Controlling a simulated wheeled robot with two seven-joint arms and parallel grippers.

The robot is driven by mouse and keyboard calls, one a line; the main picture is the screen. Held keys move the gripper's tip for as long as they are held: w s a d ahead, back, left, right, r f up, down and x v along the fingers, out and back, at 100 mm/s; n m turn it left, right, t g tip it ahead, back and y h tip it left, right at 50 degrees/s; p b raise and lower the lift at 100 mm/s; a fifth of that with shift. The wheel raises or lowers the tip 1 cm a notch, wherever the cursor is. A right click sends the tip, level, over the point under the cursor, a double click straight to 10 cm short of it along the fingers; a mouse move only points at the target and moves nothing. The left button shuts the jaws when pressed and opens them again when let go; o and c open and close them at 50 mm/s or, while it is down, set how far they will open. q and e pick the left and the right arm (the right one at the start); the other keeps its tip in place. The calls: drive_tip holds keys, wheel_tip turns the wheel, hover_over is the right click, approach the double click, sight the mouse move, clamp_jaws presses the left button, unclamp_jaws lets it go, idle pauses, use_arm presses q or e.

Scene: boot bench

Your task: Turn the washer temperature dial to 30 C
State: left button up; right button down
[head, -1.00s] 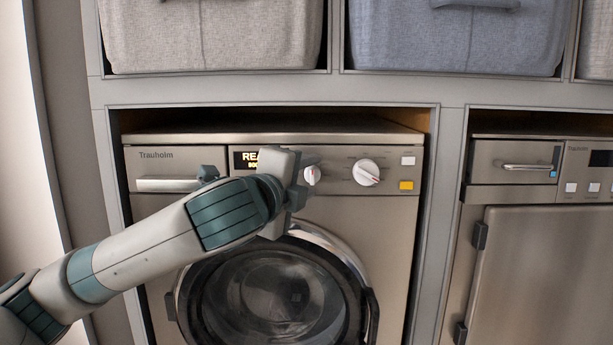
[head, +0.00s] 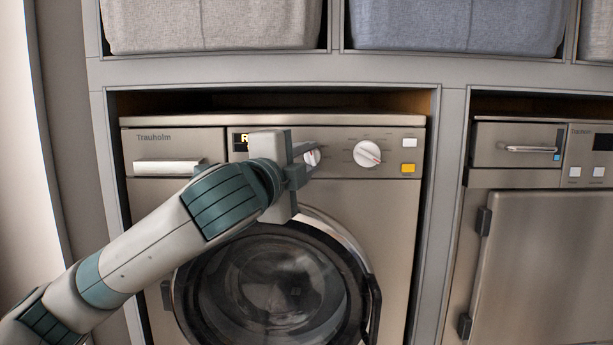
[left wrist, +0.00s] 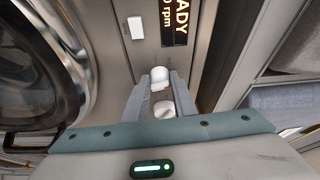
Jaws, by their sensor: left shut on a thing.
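The washer (head: 392,220) has two white dials on its front panel. The smaller dial (head: 313,157) is partly hidden by my left gripper (head: 306,164). My left gripper is shut on this dial; the left wrist view shows the fingers on both sides of the small white knob (left wrist: 160,76). The larger dial (head: 367,154) with a red mark is to the right, clear of the gripper; it also shows between the fingers in the left wrist view (left wrist: 164,110). The dial labels are too small to read. The display (left wrist: 176,22) shows "READY". My right gripper is out of view.
A white button (head: 410,142) and a yellow button (head: 408,168) are at the panel's right. The round door (head: 275,285) is below. Grey cabinet frame (head: 450,200) closes in the washer's sides. Fabric baskets (head: 455,25) stand above. Another appliance (head: 550,240) is at right.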

use_arm(q)
drive_tip(key=n+t+b, duration=0.1)
drive_tip(key=n+b, duration=0.1)
drive_tip(key=b, duration=0.1)
drive_tip(key=f+n+t+b, duration=0.1)
drive_tip(key=n+b, duration=0.2)
drive_tip(key=b, duration=0.1)
drive_tip(key=shift+d+f, duration=0.15)
drive_tip(key=shift+f, duration=0.05)
drive_tip(key=shift+r+n+t+b, duration=0.25)
drive_tip(key=shift+n+t+b, duration=0.15)
drive_tip(key=shift+n+b, duration=0.95)
drive_tip(key=o, duration=1)
drive_tip(key=shift+o, duration=0.2)
drive_tip(key=shift+r, duration=0.1)
drive_tip(key=shift+s, duration=0.15)
